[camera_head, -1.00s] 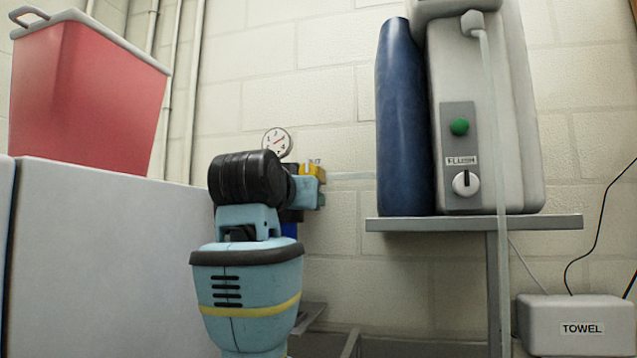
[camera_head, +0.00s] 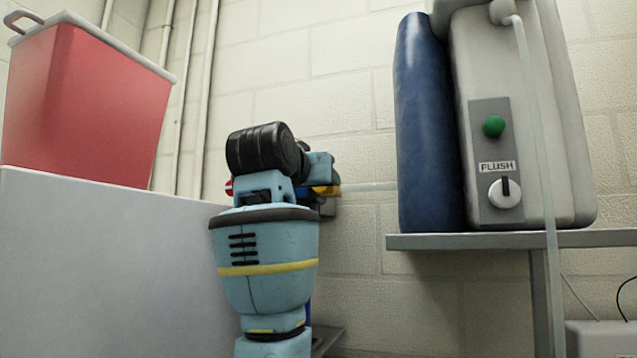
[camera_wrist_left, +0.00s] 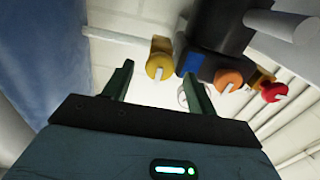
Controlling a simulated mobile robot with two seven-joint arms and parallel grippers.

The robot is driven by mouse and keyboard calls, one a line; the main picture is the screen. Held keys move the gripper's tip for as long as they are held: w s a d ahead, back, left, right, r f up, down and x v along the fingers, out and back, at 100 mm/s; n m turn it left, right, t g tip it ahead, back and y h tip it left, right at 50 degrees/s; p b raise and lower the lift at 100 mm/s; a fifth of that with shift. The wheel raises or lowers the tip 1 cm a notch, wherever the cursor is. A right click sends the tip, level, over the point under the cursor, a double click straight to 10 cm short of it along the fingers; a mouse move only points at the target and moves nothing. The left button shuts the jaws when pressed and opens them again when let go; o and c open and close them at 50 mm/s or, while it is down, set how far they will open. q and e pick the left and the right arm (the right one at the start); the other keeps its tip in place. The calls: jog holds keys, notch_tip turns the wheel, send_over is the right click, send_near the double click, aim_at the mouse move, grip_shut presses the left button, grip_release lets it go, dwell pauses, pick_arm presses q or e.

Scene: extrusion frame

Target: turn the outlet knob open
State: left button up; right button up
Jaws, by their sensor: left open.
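In the left wrist view, a yellow knob (camera_wrist_left: 160,64) with a pale pointer sits at the end of a pale pipe. It appears in line with the gap between the fingers of my open left gripper (camera_wrist_left: 159,70), and neither finger visibly touches it. An orange knob (camera_wrist_left: 228,79) and a red knob (camera_wrist_left: 273,91) are on or near a dark valve body (camera_wrist_left: 216,40). No label is readable on these knobs now. In the head view, my left arm hides most of the valves; a yellow part (camera_head: 326,190) and a red part (camera_head: 229,187) peek out. My right gripper is out of view.
A grey shelf (camera_head: 500,240) at the right holds a blue cylinder (camera_head: 428,120) and a pale unit (camera_head: 555,110) with a FLUSH knob (camera_head: 505,192). A red bin (camera_head: 85,105) stands on a white cabinet (camera_head: 110,265) at the left.

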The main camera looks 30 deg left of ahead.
pick_arm(q)
jog(key=shift+x, duration=1.25)
jog(key=c, duration=1)
